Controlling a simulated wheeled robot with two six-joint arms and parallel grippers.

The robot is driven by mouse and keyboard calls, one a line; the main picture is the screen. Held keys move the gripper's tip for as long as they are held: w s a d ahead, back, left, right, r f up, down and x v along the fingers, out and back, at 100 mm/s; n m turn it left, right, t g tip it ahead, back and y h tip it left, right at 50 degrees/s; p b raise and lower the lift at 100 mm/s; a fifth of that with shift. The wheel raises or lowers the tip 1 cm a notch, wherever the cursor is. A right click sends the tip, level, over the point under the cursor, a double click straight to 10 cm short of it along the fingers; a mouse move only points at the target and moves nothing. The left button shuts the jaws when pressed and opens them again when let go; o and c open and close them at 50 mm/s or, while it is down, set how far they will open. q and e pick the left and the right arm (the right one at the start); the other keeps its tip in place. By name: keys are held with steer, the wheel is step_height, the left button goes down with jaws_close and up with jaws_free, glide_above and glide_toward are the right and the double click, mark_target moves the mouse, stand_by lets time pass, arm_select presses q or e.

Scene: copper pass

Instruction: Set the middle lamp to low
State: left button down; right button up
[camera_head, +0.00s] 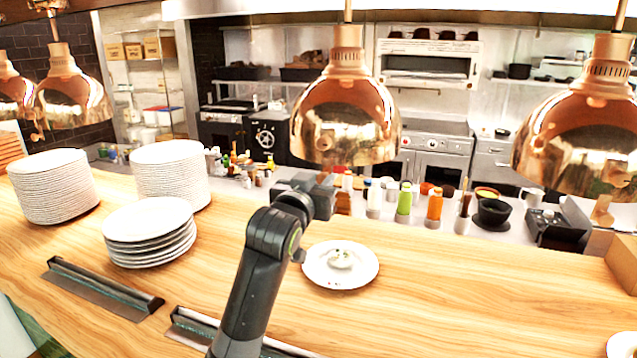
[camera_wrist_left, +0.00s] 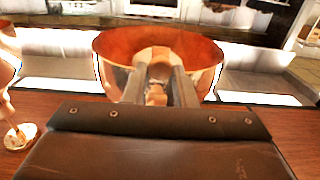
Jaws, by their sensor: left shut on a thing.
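The middle lamp (camera_head: 345,110) is a polished copper dome hanging over the wooden counter. In the left wrist view its copper shade (camera_wrist_left: 112,70) is straight ahead, behind the fingers. My left gripper (camera_head: 325,190) is just under this lamp's rim. In the left wrist view the fingers (camera_wrist_left: 158,90) are shut on a small copper-coloured knob (camera_wrist_left: 156,96) below the shade. The knob is mostly hidden between the fingers, and in the head view the gripper hides it. I cannot tell the lamp's setting. My right gripper is not in view.
Another copper lamp (camera_head: 590,130) hangs at the right, with a small knob (camera_head: 602,212) below it. More lamps (camera_head: 70,95) hang at the left. Plate stacks (camera_head: 52,188) stand on the counter (camera_head: 450,290) at the left. A plate with food (camera_head: 365,273) lies right of my arm.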

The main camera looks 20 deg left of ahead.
arm_select(q)
step_height(320, 180, down, 9)
steer(key=b, duration=0.3)
steer(key=shift+r, duration=0.15)
steer(key=c, duration=1.3)
jaws_free()
steer(key=shift+o, duration=0.5)
steer(key=shift+r, duration=0.1)
steer(key=s+p, duration=0.5)
steer(key=s, duration=1.2)
steer(key=shift+s+a+p, duration=0.15)
steer(key=shift+a+p, duration=0.15)
